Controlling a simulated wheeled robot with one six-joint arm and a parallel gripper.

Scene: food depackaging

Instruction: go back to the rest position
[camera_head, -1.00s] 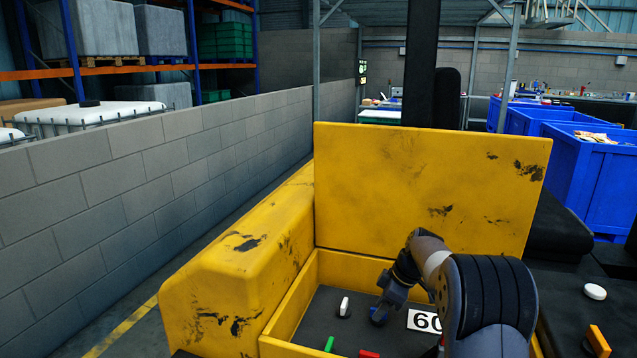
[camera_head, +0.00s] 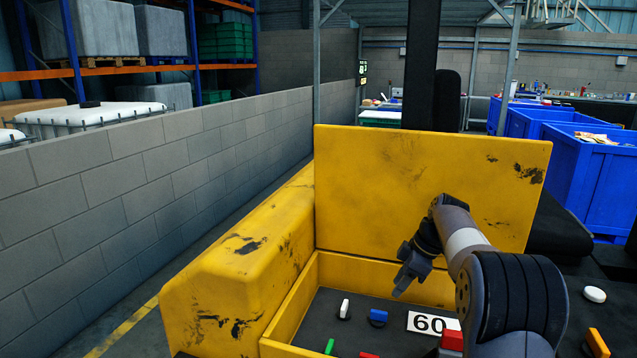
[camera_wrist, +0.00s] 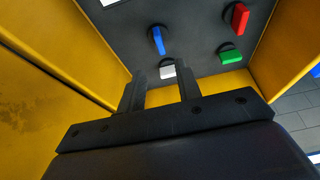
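My gripper (camera_head: 402,284) hangs above the dark panel inside the yellow box, up and to the right of the white knob in the head view. In the wrist view my gripper's two fingers (camera_wrist: 161,90) stand apart with nothing between them. The blue knob (camera_head: 378,316) is on the panel below my gripper, apart from it; it also shows in the wrist view (camera_wrist: 158,40). The white knob (camera_head: 344,308) is beside it and shows in the wrist view (camera_wrist: 168,70) beyond the fingertips.
The yellow box wall (camera_head: 290,308) surrounds the panel, with a tall yellow plate (camera_head: 430,180) behind. A green knob (camera_wrist: 231,57) and a red knob (camera_wrist: 236,18) are on the panel. A "60" label (camera_head: 430,323) lies right of the blue knob. Blue bins (camera_head: 590,185) stand at right.

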